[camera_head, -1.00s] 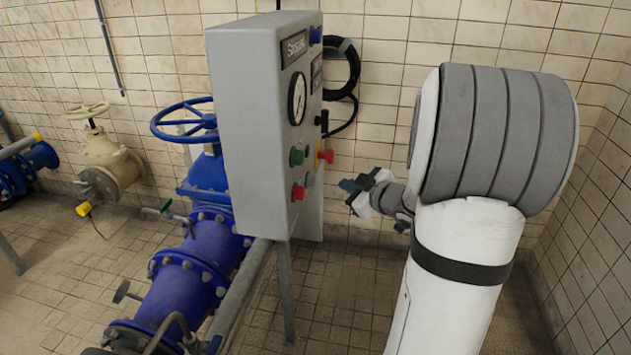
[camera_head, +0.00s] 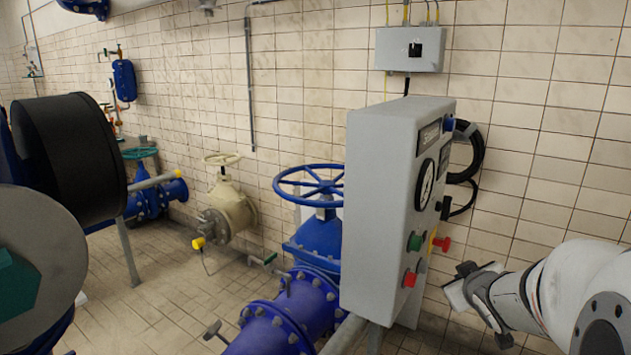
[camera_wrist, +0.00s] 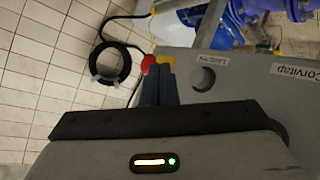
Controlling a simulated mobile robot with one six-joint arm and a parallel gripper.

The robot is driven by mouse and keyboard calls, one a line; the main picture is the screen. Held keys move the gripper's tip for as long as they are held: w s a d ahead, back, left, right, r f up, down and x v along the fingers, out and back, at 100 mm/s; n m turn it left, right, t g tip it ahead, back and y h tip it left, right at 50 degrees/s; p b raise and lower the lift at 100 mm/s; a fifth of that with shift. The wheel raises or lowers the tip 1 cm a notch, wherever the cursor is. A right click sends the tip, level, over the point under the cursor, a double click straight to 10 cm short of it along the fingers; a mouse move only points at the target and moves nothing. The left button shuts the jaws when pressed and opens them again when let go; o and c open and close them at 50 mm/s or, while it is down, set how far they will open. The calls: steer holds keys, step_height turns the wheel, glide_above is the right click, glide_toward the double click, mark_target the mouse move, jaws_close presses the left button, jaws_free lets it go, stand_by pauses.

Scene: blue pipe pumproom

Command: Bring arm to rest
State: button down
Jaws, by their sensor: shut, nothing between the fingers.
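My gripper (camera_wrist: 158,86) is shut and empty, with its two dark blue fingers together in the wrist view. In the head view my arm comes in from the lower right, and its end (camera_head: 472,286) is just right of the grey control cabinet (camera_head: 377,215). In the wrist view the fingers overlap the red knob (camera_wrist: 147,62) and a yellow part (camera_wrist: 165,60) on the cabinet. I cannot tell whether they touch. The red knob also shows in the head view (camera_head: 443,244), apart from my arm's end.
A blue valve (camera_head: 320,235) with a handwheel and blue pipe (camera_head: 290,310) stand left of the cabinet. A black hose coil (camera_head: 468,150) hangs on the tiled wall. A beige valve (camera_head: 228,205) stands farther left. Tiled floor (camera_head: 165,285) is open at left.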

steer(key=s+a+f+m+g+y, duration=0.1)
steer(key=s+a+g, duration=0.3)
steer(key=s+a, duration=0.4)
steer(key=s+a+f+m+g+y, duration=0.1)
steer(key=s+a+g, duration=0.4)
steer(key=s, duration=0.8)
steer(key=a+f+m, duration=0.1)
steer(key=a, duration=0.2)
steer(key=shift+s+a+m+y, duration=0.15)
steer(key=shift+s+m+y, duration=0.1)
steer(key=shift+m+y, duration=0.05)
steer(key=shift+f, duration=0.1)
